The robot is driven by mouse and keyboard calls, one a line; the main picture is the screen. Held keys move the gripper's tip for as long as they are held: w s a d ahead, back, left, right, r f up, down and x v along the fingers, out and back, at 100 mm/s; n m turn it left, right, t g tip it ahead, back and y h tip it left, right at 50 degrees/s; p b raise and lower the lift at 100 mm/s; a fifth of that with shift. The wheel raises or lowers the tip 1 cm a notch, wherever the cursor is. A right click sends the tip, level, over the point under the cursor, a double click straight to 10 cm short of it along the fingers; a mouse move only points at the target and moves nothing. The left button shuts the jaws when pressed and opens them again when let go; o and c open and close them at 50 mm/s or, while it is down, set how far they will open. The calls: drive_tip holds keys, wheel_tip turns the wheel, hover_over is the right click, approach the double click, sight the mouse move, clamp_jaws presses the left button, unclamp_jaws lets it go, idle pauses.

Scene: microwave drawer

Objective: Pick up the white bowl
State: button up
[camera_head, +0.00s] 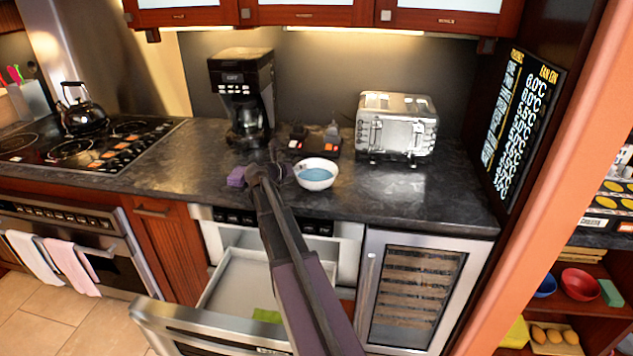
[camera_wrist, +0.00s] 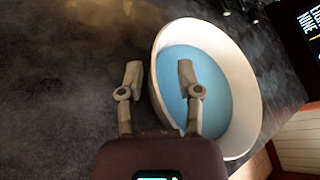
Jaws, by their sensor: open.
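The white bowl (camera_head: 316,175) with a light blue inside stands upright on the dark countertop, in front of the coffee maker and the toaster. In the wrist view the bowl (camera_wrist: 248,105) fills the upper right. My gripper (camera_wrist: 159,78) is open and empty. Its right finger shows over the blue inside of the bowl and its left finger is outside, with the near rim running between them. In the head view my gripper (camera_head: 268,172) is just left of the bowl, partly hidden by my own arm. I cannot tell whether a finger touches the bowl.
A coffee maker (camera_head: 242,90) and a silver toaster (camera_head: 396,127) stand behind. An open drawer (camera_head: 235,285) juts out below the counter. The counter right of the bowl (camera_head: 420,195) is clear.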

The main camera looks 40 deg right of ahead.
drive_tip(key=shift+w+d+f, duration=0.1)
drive_tip(key=shift+d+f, duration=0.05)
drive_tip(key=shift+d, duration=0.3)
clamp_jaws()
